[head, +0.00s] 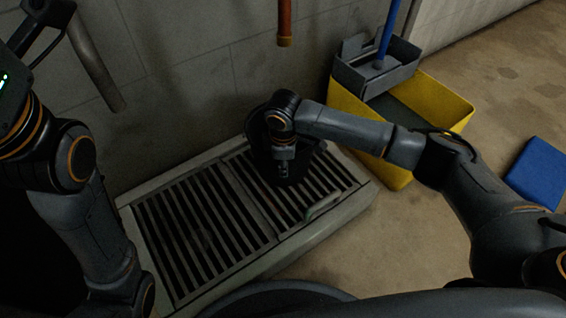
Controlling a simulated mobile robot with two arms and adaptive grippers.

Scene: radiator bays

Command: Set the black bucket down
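The black bucket (300,165) is a dark shape over the right half of the floor grate (240,210), close to the wall. My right arm and wrist cover much of it. Whether its base touches the grate I cannot tell. My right gripper (285,173) points down at the bucket and overlaps it in the head view. Its fingertips are too dark to show whether they are shut on it. My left gripper (46,12) is partly in view at the top left corner, away from the bucket; its fingers are cut off or unclear.
A yellow mop bucket (440,98) with a grey wringer (350,72) and a blue mop handle (389,30) stands right of the grate. A blue flat object (540,172) lies at far right. A copper-coloured pipe (285,25) hangs by the wall. The grate's left half is clear.

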